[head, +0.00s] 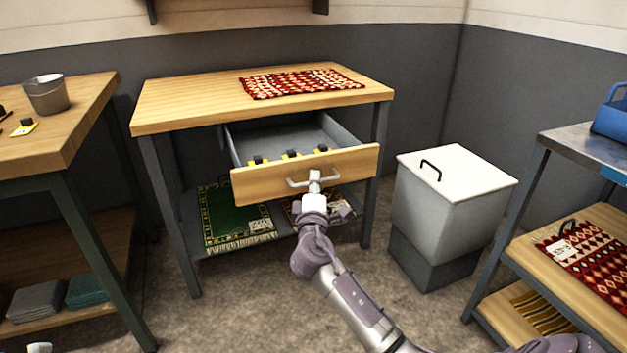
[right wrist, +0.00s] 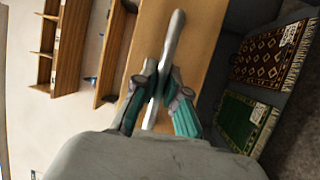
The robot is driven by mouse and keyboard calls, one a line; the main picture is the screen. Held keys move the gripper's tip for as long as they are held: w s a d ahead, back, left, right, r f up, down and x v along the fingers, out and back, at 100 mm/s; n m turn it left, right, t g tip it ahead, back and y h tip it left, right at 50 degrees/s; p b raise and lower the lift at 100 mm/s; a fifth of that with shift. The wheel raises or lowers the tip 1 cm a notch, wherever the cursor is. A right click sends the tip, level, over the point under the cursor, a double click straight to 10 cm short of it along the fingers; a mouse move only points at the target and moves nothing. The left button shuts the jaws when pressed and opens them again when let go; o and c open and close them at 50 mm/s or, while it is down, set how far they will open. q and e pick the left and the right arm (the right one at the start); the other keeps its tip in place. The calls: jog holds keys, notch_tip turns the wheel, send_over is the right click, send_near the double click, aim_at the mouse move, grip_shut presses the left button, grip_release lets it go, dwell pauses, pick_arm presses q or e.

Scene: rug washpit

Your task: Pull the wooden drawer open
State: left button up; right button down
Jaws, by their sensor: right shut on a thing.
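The wooden drawer (head: 345,167) under the wooden-topped table stands pulled out, and its grey inside shows. Its front carries a pale bar handle (head: 297,184). My right gripper (head: 314,187) is shut on the handle near its middle. In the right wrist view the handle (right wrist: 174,38) runs between the fingers of the gripper (right wrist: 157,92), with the drawer's wooden front (right wrist: 200,45) behind it. Several small black and yellow things (head: 291,154) show just behind the drawer front. My left gripper is not clearly in view.
A red patterned rug (head: 301,82) lies on the table top (head: 190,100). A green rug (head: 235,215) lies on the shelf below. A white-lidded bin (head: 456,171) stands right of the table. A bench with a metal bucket (head: 46,94) is left. A rack (head: 575,147) stands at right.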

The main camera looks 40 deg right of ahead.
jog(key=c, duration=1.2)
grip_release()
jog(key=v, duration=1.2)
